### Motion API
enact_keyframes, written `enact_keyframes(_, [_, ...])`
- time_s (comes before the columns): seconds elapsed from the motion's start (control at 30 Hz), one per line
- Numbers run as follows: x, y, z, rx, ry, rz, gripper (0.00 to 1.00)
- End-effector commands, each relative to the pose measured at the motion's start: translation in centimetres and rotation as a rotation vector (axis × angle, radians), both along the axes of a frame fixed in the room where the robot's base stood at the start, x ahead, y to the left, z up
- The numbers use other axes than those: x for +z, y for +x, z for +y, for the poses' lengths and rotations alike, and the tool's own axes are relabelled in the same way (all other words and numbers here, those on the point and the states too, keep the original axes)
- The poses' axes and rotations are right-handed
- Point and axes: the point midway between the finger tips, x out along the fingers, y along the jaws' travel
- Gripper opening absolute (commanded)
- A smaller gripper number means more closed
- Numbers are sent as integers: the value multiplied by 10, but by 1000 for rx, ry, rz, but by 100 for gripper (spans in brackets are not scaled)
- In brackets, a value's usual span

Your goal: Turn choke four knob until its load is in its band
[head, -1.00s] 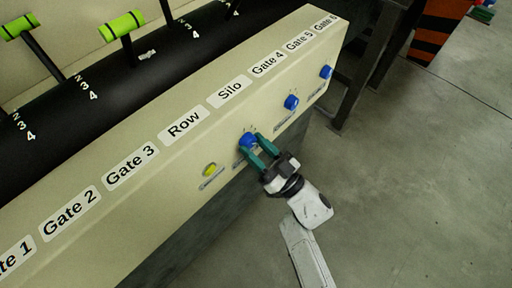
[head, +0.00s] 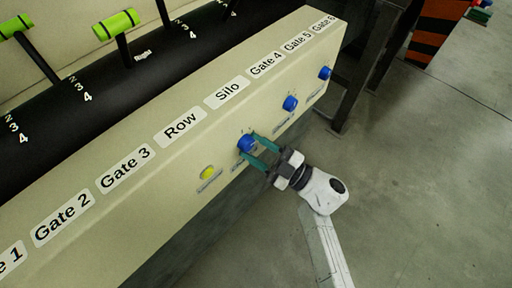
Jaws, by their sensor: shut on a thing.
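A blue knob (head: 245,143) sits on the front face of the beige panel, below the Silo and Gate 4 labels. My gripper (head: 252,146) has its two teal fingers around this knob, one on each side, and is shut on it. Two more blue knobs, one nearer (head: 290,103) and one farther (head: 325,73), are further right along the same face. The small plates under the knobs are too small to read, so I cannot tell which knob is choke four. No load reading is legible.
A round yellow-green button (head: 207,173) is left of the held knob. The beige panel (head: 150,205) carries Gate, Row and Silo labels. Green-handled levers (head: 117,22) stand on the black strip behind. A dark frame (head: 368,60) is at right; the concrete floor (head: 430,180) is open.

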Motion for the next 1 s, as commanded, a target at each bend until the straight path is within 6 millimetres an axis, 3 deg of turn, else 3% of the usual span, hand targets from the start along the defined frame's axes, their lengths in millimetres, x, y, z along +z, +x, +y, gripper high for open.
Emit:
enact_keyframes(0.5, [-1,-1,1,3,-13,-15,12])
enact_keyframes(0.53, [-1,-1,1,3,-13,-14,46])
enact_keyframes(0.77, [-1,-1,0,2,-13,-15,68])
enact_keyframes(1.0, [0,0,0,1,-12,-15,68])
